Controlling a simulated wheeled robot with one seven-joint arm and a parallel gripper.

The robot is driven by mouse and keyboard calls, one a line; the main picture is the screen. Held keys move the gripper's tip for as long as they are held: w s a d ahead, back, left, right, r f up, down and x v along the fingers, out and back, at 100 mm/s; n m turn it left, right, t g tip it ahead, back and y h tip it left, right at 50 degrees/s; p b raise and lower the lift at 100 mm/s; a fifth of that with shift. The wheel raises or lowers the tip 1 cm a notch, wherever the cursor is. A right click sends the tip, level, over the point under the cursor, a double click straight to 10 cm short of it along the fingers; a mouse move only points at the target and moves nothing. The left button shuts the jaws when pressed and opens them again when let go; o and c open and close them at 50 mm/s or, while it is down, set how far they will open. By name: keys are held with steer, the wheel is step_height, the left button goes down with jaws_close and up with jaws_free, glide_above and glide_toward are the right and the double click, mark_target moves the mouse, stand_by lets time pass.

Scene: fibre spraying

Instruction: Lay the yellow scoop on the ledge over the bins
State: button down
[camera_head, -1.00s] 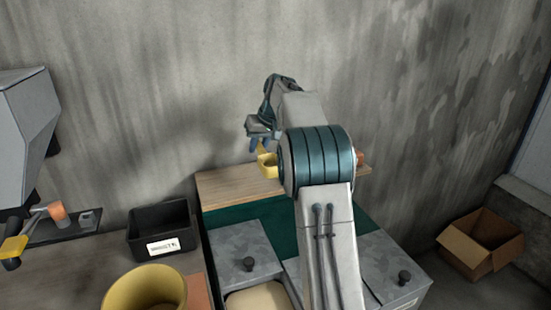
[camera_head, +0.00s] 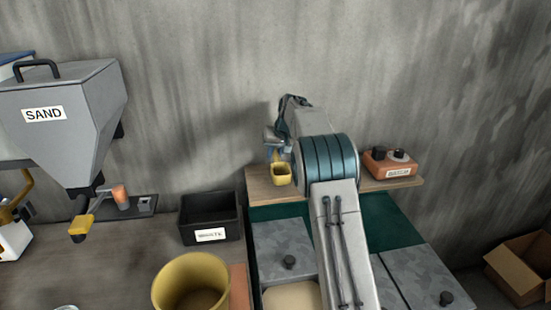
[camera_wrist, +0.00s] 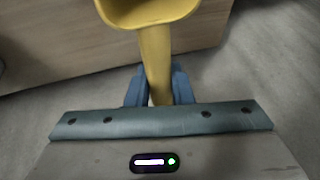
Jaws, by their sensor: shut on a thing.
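The yellow scoop (camera_head: 281,175) is in my gripper (camera_head: 273,150) in the head view. In the wrist view my gripper (camera_wrist: 158,88) has its blue fingers shut on the handle of the scoop (camera_wrist: 152,50), with the bowl beyond the fingertips. The wooden ledge (camera_head: 262,190) runs over the bins (camera_head: 285,240) along the wall. The scoop's bowl appears in front of or over the ledge's left part; I cannot tell whether it touches. The ledge also shows behind the scoop in the wrist view (camera_wrist: 75,48). My arm hides the ledge's middle.
An orange box with knobs (camera_head: 390,162) stands on the ledge's right part. A black labelled bin (camera_head: 210,218) and a yellow bucket (camera_head: 168,283) stand on the bench at left. A grey SAND hopper (camera_head: 65,120) hangs there. A cardboard box (camera_head: 522,268) is at far right.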

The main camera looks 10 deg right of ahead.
mark_target(275, 160)
steer(key=shift+f, duration=1.45)
steer(key=shift+f, duration=0.2)
steer(key=c, duration=1.6)
jaws_free()
steer(key=shift+o, duration=0.2)
steer(key=shift+r, duration=0.1)
